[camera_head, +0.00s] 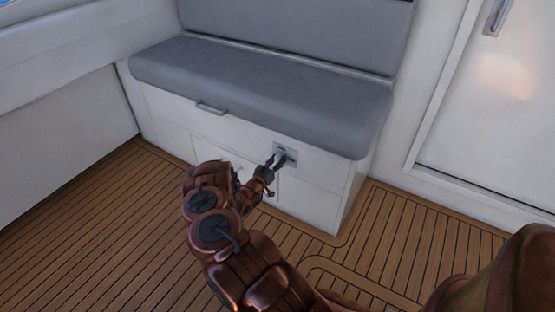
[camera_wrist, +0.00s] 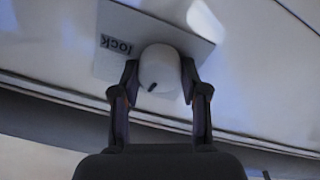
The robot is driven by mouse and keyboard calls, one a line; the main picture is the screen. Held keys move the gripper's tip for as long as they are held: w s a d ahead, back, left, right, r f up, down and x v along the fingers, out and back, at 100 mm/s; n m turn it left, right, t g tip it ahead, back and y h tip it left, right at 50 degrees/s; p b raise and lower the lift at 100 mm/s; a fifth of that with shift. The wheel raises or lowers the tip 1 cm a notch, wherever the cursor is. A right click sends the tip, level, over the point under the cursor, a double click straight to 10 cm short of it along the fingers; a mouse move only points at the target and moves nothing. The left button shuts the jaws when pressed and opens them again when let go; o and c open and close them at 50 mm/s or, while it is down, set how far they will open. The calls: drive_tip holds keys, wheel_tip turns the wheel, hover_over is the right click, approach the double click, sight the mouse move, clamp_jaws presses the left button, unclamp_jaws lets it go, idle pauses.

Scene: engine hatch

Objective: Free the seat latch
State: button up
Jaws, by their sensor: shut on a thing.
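The seat (camera_head: 255,85) is a bench with grey cushions on a white base. The seat latch is a pale rounded knob (camera_wrist: 160,70) with a short dark mark, set on a plate (camera_wrist: 115,60) that reads "lock" upside down in the wrist view. The plate also shows on the upper right of the bench front in the head view (camera_head: 292,153). My gripper (camera_wrist: 160,85) has one finger on each side of the knob and is shut on it. In the head view my gripper (camera_head: 277,160) meets the plate, and the knob is mostly hidden there.
A grey handle (camera_head: 211,108) is on the bench front, left of the plate. Cabinet panels lie below it, partly behind my arm. A white door (camera_head: 500,110) stands at the right. The slatted wood floor (camera_head: 80,230) is clear around the bench.

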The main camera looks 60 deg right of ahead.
drive_tip(key=shift+f+n, duration=0.1)
drive_tip(key=shift+n, duration=0.9)
drive_tip(key=o, duration=1.1)
drive_tip(key=shift+o, duration=0.2)
drive_tip(key=shift+a, duration=0.1)
drive_tip(key=a, duration=1.1)
drive_tip(key=shift+s+a+f, duration=0.25)
drive_tip(key=shift+a+f, duration=0.15)
drive_tip(key=shift+f, duration=0.05)
drive_tip(key=shift+w+p, duration=0.1)
drive_tip(key=shift+p, duration=0.2)
